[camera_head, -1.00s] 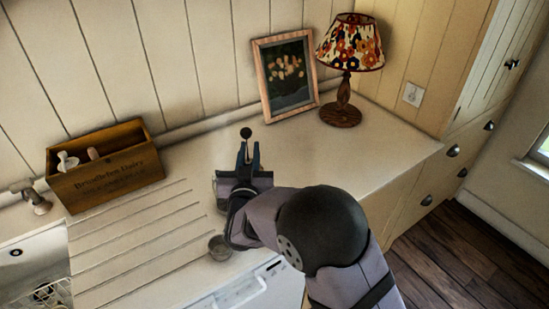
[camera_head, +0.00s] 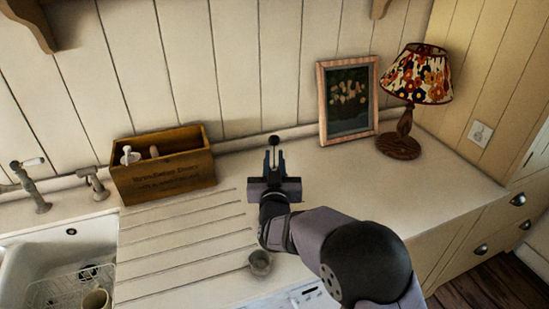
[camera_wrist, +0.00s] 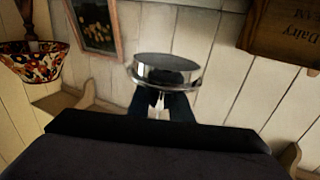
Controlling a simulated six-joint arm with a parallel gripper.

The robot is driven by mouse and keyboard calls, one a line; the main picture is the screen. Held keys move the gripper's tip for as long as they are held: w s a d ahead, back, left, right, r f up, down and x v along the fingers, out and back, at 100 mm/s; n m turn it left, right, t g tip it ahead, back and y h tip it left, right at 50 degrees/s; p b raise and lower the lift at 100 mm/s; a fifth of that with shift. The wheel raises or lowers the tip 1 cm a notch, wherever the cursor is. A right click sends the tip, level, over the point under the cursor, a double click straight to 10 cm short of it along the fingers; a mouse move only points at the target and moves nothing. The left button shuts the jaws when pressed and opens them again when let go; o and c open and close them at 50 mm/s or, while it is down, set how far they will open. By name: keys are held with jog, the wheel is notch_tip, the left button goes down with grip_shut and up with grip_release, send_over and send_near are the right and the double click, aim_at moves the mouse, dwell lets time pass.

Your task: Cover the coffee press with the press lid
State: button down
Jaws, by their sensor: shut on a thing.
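The press lid (camera_wrist: 166,72) is a shiny metal disc with a dark face, seen at the fingertips in the wrist view. My gripper (camera_wrist: 160,104) is shut on it. In the head view my gripper (camera_head: 274,160) is above the counter, with a small dark round part of what it holds showing beyond the fingertips. A small grey round vessel (camera_head: 260,263) stands on the counter at the left of my arm, close to the front edge. I cannot tell whether it is the coffee press; no other press is clearly in view, and my arm hides part of the counter.
A wooden crate (camera_head: 165,178) with utensils stands at the back left, beside the sink (camera_head: 60,250) and tap (camera_head: 35,185). A framed picture (camera_head: 348,100) and a flowered lamp (camera_head: 405,130) stand at the back right. The right of the counter (camera_head: 430,190) is clear.

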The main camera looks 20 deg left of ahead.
jog(key=shift+f+b, duration=1.15)
jog(key=shift+f, duration=1)
jog(key=shift+b, duration=0.4)
jog(key=shift+f+b, duration=0.6)
jog(key=shift+f, duration=0.05)
dwell(0.3)
jog(key=c, duration=1.9)
grip_release()
jog(key=v, duration=1.1)
jog(key=shift+b, duration=0.3)
